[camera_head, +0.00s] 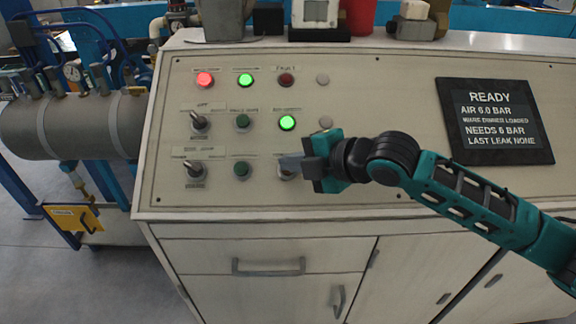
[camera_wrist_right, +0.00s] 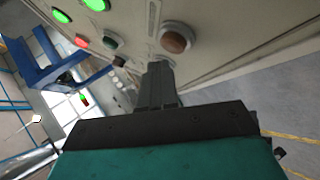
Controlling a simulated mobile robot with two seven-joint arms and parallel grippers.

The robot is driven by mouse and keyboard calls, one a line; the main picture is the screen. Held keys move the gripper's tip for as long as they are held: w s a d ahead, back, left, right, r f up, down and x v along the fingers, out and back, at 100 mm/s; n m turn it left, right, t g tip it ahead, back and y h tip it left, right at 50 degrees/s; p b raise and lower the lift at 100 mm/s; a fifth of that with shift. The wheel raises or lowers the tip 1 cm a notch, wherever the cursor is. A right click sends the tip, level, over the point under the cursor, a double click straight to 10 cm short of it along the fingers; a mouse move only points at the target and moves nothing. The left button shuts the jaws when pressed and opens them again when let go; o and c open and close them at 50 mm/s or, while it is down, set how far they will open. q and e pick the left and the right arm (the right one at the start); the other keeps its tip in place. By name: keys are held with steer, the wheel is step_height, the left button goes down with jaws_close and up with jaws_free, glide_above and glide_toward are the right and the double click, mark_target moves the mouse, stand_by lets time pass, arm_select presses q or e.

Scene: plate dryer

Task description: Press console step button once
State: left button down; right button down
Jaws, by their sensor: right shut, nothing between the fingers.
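The console panel (camera_head: 350,110) has rows of lamps, switches and buttons. My right gripper (camera_head: 284,164) is shut and empty, its fingertips over the third control of the bottom row, which they mostly hide. In the right wrist view the shut fingers (camera_wrist_right: 158,78) point toward the panel, and a round brownish button (camera_wrist_right: 177,40) with a grey ring lies just beyond and right of the tips. Whether they touch cannot be told. I cannot read which button is the step button. My left gripper is not in view.
Two toggle switches (camera_head: 197,122) and dark green buttons (camera_head: 242,121) sit left of my gripper. A green lamp (camera_head: 287,123) is lit above it, and a red lamp (camera_head: 204,79) top left. The black display (camera_head: 494,121) reads READY, AIR 6.0 BAR. Drawers lie below.

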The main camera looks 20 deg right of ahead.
steer(key=shift+w+f, duration=0.15)
stand_by(0.4)
steer(key=shift+w+f, duration=0.1)
steer(key=shift+f, duration=0.1)
